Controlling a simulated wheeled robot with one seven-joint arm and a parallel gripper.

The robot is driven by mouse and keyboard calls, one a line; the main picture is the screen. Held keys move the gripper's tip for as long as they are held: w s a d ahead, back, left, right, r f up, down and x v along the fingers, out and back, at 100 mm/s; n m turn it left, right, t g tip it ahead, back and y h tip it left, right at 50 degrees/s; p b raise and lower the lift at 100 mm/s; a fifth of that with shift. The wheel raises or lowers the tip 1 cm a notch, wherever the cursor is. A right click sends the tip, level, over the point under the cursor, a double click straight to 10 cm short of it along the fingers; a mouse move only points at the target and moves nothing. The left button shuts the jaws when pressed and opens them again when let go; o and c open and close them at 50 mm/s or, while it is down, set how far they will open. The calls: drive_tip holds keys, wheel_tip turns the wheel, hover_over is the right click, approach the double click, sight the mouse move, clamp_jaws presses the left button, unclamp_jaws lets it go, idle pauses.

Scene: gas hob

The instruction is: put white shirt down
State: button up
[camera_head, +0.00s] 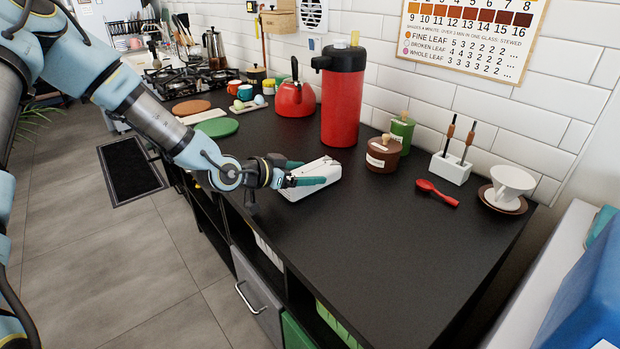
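A white, flat, block-like folded thing (328,168), which I take for the white shirt, is at the near left edge of the dark counter (400,255). It looks to rest on the counter top, but its underside is hidden. My gripper (312,173) reaches in from the left, low at the counter. Its two teal fingers are apart, with white showing between them and also on the near side of the lower finger. They look to lie over or just above the white thing; I cannot tell whether they touch it.
A red dispenser (343,105) and red kettle (295,98) stand behind. A brown canister (383,155), green canister (402,132), red spoon (437,192), white tool holder (450,168) and white dripper (508,185) are to the right. The counter's front middle is clear.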

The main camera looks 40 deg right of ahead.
drive_tip(key=c, duration=1)
